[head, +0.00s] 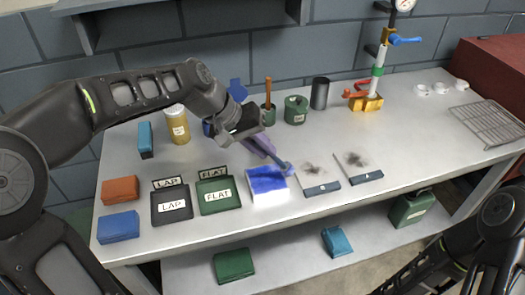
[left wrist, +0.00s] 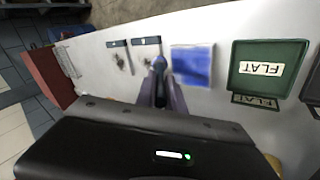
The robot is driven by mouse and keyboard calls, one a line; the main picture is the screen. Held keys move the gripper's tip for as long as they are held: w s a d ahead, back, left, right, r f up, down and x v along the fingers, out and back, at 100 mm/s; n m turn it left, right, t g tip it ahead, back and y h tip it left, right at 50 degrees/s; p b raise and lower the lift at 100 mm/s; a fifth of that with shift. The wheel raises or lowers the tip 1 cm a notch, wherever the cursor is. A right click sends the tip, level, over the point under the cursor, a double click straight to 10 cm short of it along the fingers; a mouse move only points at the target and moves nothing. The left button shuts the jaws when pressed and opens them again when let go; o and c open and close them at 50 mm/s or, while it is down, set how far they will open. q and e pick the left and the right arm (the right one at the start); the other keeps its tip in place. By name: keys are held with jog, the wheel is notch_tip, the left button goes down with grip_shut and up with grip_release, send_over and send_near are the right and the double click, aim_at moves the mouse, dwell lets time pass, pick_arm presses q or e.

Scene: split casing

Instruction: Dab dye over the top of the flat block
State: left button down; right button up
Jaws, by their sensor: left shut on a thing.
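The flat block (head: 267,183) is white, with blue dye over most of its top and paler patches near the edges. It also shows in the left wrist view (left wrist: 193,65), blue with a pale rim. My left gripper (head: 262,147) has purple fingers and is shut on a blue dabber (head: 282,166). The dabber slants down, its tip at the block's back right corner; I cannot tell whether it touches. In the left wrist view the dabber (left wrist: 159,66) stands between the fingers, left of the block. Of my right arm only links show, at the lower right.
Two smudged plates (head: 318,178) (head: 357,166) lie right of the block. Left of it are the green FLAT box (head: 218,197) and black LAP box (head: 171,206). Behind are a green pot (head: 296,110), dark cylinder (head: 319,94) and yellow jar (head: 177,126). The table's right middle is clear.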

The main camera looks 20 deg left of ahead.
pick_arm(q)
jog(key=shift+a+r+p, duration=0.1)
jog(key=shift+r+p, duration=0.2)
jog(key=shift+r, duration=0.4)
jog(key=shift+w+r+p, duration=0.1)
jog(key=shift+r+p, duration=0.5)
jog(key=shift+r, duration=0.1)
jog(key=shift+r+p, duration=0.95)
jog(key=shift+r, duration=0.45)
